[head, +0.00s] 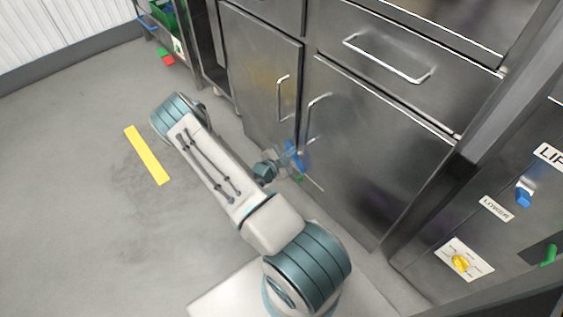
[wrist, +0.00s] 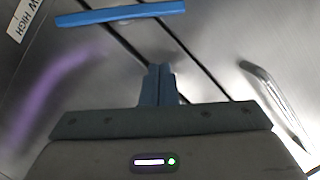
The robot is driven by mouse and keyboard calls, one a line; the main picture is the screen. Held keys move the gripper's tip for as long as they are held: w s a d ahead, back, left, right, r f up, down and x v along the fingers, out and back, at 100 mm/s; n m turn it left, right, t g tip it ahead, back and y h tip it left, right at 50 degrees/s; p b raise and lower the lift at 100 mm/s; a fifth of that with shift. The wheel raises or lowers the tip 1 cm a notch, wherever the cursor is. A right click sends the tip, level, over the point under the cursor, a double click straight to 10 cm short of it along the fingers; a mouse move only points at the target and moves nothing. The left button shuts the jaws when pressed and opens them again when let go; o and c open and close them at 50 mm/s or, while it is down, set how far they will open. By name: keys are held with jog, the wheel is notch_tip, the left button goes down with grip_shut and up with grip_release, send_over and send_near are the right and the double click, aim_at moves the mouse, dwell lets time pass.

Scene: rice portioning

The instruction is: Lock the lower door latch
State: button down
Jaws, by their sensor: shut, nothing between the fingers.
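A blue bar (wrist: 120,14), which looks like the latch handle, lies across the metal door front at the top of the wrist view. My gripper (wrist: 160,72) has its two blue fingers closed together and empty, below the bar in that picture and apart from it. In the head view my gripper (head: 290,158) is low in front of the cabinet, near the seam between two steel doors. Blue shows there too, but I cannot tell the latch from the fingers.
The left door (head: 262,85) and right door (head: 365,150) have metal handles. A drawer handle (head: 390,60) sits above. A control panel with a yellow knob (head: 460,263) stands at right. The floor at left is clear around a yellow strip (head: 147,155).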

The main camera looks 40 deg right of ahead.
aim_at(295, 157)
jog(key=w+f+b, duration=0.1)
jog(key=w+d+f+b, duration=0.1)
jog(key=w+f, duration=0.1)
jog(key=shift+f, duration=0.15)
dwell(0.5)
jog(key=shift+n+p, duration=0.3)
jog(key=shift+p, duration=0.15)
